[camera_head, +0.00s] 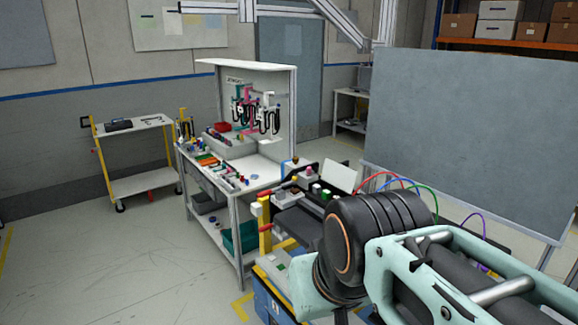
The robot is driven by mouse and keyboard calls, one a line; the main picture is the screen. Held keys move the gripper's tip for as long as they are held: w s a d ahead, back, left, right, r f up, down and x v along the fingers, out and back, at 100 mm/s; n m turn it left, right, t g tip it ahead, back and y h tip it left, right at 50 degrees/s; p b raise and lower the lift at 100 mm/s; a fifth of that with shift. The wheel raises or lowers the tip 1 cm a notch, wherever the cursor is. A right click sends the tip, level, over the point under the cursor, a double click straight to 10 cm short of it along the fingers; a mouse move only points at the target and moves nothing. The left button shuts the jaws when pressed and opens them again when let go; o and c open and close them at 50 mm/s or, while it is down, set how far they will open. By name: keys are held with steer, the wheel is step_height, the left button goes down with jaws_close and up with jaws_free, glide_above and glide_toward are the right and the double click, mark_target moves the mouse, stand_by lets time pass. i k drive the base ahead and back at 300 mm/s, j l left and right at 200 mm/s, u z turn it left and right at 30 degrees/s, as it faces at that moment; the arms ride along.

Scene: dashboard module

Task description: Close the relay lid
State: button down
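A dark dashboard module (297,218) stands right of centre, partly hidden behind my arm. Small red, green and white parts sit on its top. A pale flat panel (343,176) stands tilted up at its back; it may be the relay lid standing open, but I cannot tell for sure. Red, blue, green and purple cables arch up behind my arm. My arm fills the lower right and covers the module's right part. My gripper's fingers do not show.
A white workbench (258,170) with tools and bins stands left of the module. A small trolley (140,183) stands farther left. A large grey board (460,130) stands behind the module at right. The floor at lower left is clear.

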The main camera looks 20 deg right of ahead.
mark_target(342, 177)
steer(key=i+z, duration=0.5)
steer(key=i, duration=0.15)
steer(key=u, duration=9.05)
